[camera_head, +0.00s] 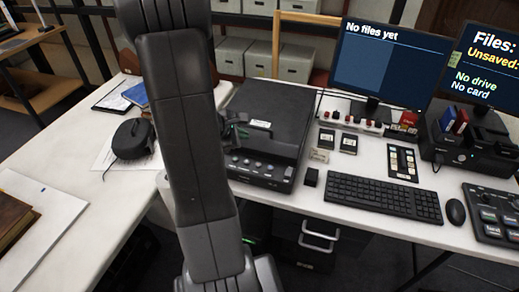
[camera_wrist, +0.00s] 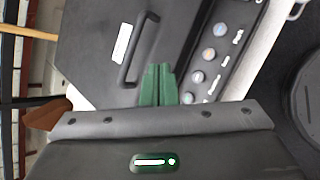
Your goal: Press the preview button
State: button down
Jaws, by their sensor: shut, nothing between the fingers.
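A black flatbed scanner (camera_head: 270,112) stands on the white desk, lid down. A row of round buttons (camera_head: 260,168) runs along its front panel. In the wrist view several of these buttons (camera_wrist: 208,55) show at the right of my gripper, with small labels that I cannot read surely, so I cannot tell which is preview. My gripper (camera_wrist: 159,68) has green fingers, shut and empty, in front of the scanner lid (camera_wrist: 95,45) near its handle, to the left of the button row. In the head view my arm hides part of the scanner's left side.
A monitor (camera_head: 388,65) reads "No files yet"; another (camera_head: 490,65) reads "Unsaved", "No drive", "No card". A keyboard (camera_head: 384,197), mouse (camera_head: 455,212) and small black block (camera_head: 311,177) lie right of the scanner. A black device (camera_head: 132,139) lies left of my arm.

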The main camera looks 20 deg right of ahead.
dwell(0.3)
jog(key=b, duration=0.6)
send_over(244, 164)
notch_tip(244, 164, down, 8)
jog(key=shift+r, duration=0.1)
jog(key=shift+s+f+b, duration=0.1)
jog(key=shift+f+b, duration=0.4)
jog(key=shift+b, duration=0.35)
jog(key=shift+f, duration=0.1)
dwell(1.2)
jog(key=shift+f+b, duration=0.3)
jog(key=shift+b, duration=0.4)
